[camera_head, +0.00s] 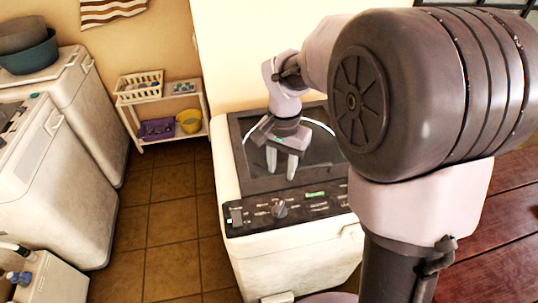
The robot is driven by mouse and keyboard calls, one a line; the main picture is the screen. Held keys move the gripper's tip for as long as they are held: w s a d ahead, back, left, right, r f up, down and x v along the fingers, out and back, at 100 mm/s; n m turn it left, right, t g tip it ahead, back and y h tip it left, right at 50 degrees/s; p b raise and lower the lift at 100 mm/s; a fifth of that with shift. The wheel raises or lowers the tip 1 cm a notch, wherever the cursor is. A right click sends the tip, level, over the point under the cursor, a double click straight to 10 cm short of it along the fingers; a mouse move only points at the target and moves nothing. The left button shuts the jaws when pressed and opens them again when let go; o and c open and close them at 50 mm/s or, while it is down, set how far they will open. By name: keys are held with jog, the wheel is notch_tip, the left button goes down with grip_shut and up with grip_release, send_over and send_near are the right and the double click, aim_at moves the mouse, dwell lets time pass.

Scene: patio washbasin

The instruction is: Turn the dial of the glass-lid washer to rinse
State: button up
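The glass-lid washer (289,263) stands in the middle, white, with a dark glass lid (243,150) that looks closed. Its black control panel (250,229) runs along the front top edge. The dial (280,209) is a grey knob on the left half of that panel; its exact setting is too small to read. A small green display (316,195) is right of the dial. My gripper (282,172) hangs over the lid, behind and above the dial, with its pale fingers pointing down. A gap shows between the fingers, and nothing is in them.
Two other white machines (45,150) stand at the left, with a dark basin (30,55) on one. A white shelf (140,102) holds baskets, a purple bin (157,129) and a yellow bucket (189,121). Tiled floor (172,225) is clear between. My arm blocks the right side.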

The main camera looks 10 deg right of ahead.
aim_at(279, 206)
notch_tip(279, 206, down, 17)
jog(key=b, duration=0.4)
grip_shut()
